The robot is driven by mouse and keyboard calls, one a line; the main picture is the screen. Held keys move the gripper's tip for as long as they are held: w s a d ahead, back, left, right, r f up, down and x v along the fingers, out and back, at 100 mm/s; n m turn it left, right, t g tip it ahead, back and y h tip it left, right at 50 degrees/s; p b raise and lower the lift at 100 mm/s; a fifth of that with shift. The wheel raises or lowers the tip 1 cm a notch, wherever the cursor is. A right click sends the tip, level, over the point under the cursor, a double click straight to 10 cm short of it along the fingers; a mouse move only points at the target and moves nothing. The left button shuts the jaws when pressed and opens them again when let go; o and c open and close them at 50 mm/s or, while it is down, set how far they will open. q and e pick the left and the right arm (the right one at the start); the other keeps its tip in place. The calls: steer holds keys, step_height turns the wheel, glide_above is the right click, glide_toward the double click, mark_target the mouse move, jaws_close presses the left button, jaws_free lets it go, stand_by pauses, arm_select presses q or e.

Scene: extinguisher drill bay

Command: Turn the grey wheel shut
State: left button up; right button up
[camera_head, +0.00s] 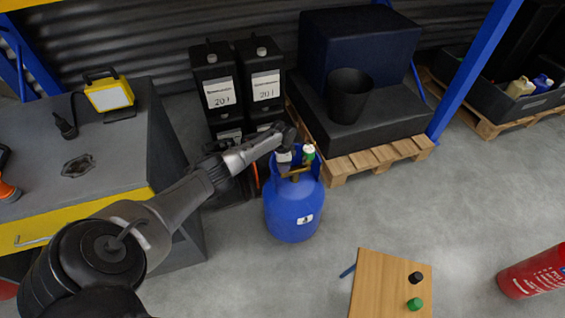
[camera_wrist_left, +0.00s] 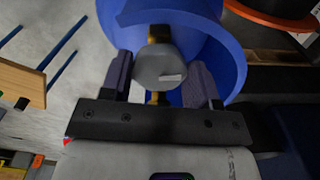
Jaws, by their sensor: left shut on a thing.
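The grey wheel (camera_wrist_left: 160,67) sits on brass fittings inside the blue collar of the blue gas cylinder (camera_head: 293,211). The cylinder stands upright on the floor. My left gripper (camera_wrist_left: 160,80) is shut on the grey wheel, with one finger on each side of it in the left wrist view. In the head view my left gripper (camera_head: 285,150) reaches into the collar from the left and hides most of the wheel. A green and white cap (camera_head: 309,152) shows beside it at the collar. My right gripper is in neither view.
A wooden board (camera_head: 385,283) with a black cap (camera_head: 416,278) and a green cap (camera_head: 414,304) is at the front. A red extinguisher (camera_head: 535,272) is at the right. Black canisters (camera_head: 215,90) and a loaded pallet (camera_head: 380,159) stand behind. Floor right of the cylinder is clear.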

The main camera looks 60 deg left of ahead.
arm_select(q)
steer(key=m, duration=0.3)
steer(key=shift+w+m, duration=0.1)
steer(key=shift+m, duration=0.3)
steer(key=m, duration=0.2)
steer(key=shift+a+m, duration=0.1)
steer(key=shift+m, duration=0.3)
steer(key=m+b, duration=0.1)
steer(key=m, duration=0.1)
steer(key=shift+m, duration=0.3)
steer(key=m, duration=0.3)
steer(key=shift+w+m+b, duration=0.15)
steer(key=shift+m+b, duration=0.15)
steer(key=shift+b, duration=0.05)
steer(key=m, duration=0.3)
steer(key=shift+m+b, duration=0.4)
steer(key=m, duration=0.3)
steer(key=shift+w+f+m+b, duration=0.1)
steer(key=shift+w+m+b, duration=0.05)
steer(key=shift+m+b, duration=0.2)
steer(key=m+b, duration=0.1)
steer(key=m, duration=0.3)
steer(key=shift+m, duration=0.95)
